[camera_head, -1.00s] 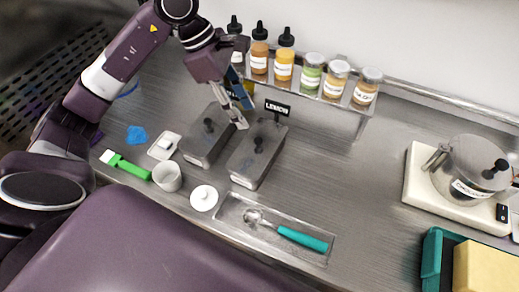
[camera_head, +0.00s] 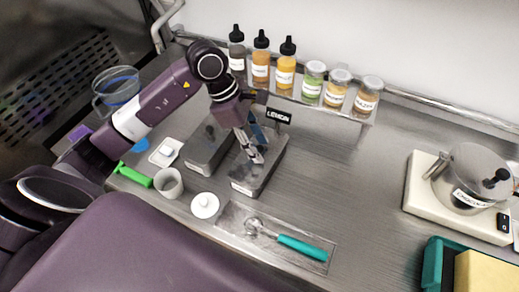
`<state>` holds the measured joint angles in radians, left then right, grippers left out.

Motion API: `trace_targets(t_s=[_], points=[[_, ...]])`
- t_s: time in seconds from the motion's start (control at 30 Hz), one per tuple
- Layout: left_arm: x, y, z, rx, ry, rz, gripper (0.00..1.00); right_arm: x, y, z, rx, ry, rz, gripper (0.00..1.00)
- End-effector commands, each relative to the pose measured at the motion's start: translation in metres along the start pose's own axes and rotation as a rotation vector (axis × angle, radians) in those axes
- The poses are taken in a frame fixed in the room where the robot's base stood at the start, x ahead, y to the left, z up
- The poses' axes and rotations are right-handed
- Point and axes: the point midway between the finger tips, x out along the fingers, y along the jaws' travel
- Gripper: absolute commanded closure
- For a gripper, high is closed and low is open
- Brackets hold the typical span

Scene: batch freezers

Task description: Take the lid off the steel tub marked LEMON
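The LEMON sign (camera_head: 278,115) stands at the back of the right-hand one of two steel tubs. That tub (camera_head: 250,185) has its grey lid (camera_head: 268,172) on. The lid's black knob, seen earlier, is now hidden by my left gripper (camera_head: 255,157). The gripper points down over the lid's middle, with its fingertips at the knob's place. I cannot tell whether its fingers are around the knob or touching it, nor how far apart they are. My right gripper is not in view.
The second lidded tub (camera_head: 207,152) stands close on the left. Bottles and jars line a shelf (camera_head: 315,103) behind. A white pot (camera_head: 205,205), a cup (camera_head: 169,183) and a scoop tray (camera_head: 318,265) lie in front. The counter to the right (camera_head: 360,180) is clear.

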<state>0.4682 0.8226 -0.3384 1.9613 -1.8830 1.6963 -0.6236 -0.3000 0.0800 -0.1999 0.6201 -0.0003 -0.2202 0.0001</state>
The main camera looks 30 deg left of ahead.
Motion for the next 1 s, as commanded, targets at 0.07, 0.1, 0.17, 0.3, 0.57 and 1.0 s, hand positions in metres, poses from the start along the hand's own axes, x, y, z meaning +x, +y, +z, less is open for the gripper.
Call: trace_targets(t_s=[0.07,0.1,0.17,0.3,0.57,1.0], points=[[0.0016,0.0,-0.0002,0.0,0.0,0.0,0.63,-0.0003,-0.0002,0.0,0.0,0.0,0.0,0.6],[0.0018,0.0001,-0.0003,0.0,0.0,0.0,0.63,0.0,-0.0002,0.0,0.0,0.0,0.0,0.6],[0.0017,0.0001,-0.0004,0.0,0.0,0.0,0.63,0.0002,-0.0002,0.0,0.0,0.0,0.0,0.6],[0.0015,0.0,-0.0004,0.0,0.0,0.0,0.73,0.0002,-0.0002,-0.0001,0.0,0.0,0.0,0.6],[0.0012,0.0001,-0.0002,0.0,0.0,0.0,1.0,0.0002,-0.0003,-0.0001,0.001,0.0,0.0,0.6],[-0.0062,0.0009,0.0031,0.002,-0.001,0.002,1.0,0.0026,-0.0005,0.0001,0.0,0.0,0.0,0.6]])
